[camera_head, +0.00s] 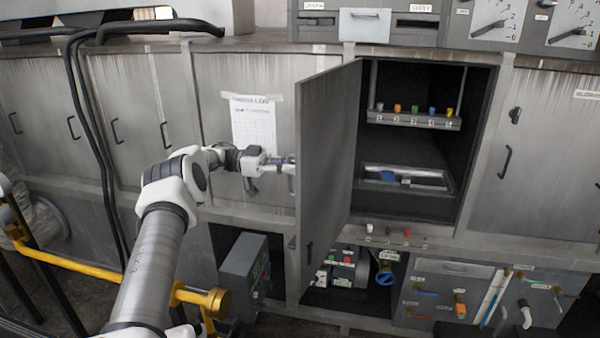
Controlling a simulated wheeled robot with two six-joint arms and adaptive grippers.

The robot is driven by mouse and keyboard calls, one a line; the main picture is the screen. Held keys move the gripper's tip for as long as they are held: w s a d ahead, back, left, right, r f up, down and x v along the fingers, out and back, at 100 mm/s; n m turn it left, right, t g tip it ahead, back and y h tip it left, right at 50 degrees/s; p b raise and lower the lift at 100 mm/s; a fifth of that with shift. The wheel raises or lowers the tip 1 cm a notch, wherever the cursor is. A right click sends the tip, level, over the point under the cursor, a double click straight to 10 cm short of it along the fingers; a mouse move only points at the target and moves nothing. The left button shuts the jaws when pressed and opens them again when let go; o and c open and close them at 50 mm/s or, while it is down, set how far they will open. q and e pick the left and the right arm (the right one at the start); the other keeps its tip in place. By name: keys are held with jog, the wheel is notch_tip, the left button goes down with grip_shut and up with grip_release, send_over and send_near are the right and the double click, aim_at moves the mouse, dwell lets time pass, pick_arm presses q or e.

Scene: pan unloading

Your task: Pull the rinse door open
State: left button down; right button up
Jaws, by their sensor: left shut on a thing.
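The rinse door (328,165) is a tall grey metal panel, swung well out from the cabinet front. Its inner face is toward me, and it appears hinged at the left side of the dark opening. My left gripper (282,165) is at the door's outer side, left of its free edge. It is shut on what appears to be the door's handle, which is mostly hidden by the fingers and door. My right gripper is not in view.
The open compartment (420,150) holds a shelf (413,120) with several coloured knobs and a lower tray (405,178). Closed cabinet doors stand on both sides. A yellow rail (100,270) is at lower left. Black cables (85,130) hang at left.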

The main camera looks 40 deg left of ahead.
pick_arm(q)
jog(key=shift+a, duration=0.15)
jog(key=c, duration=1.2)
grip_release()
jog(key=shift+r, duration=0.1)
notch_tip(320, 180, up, 10)
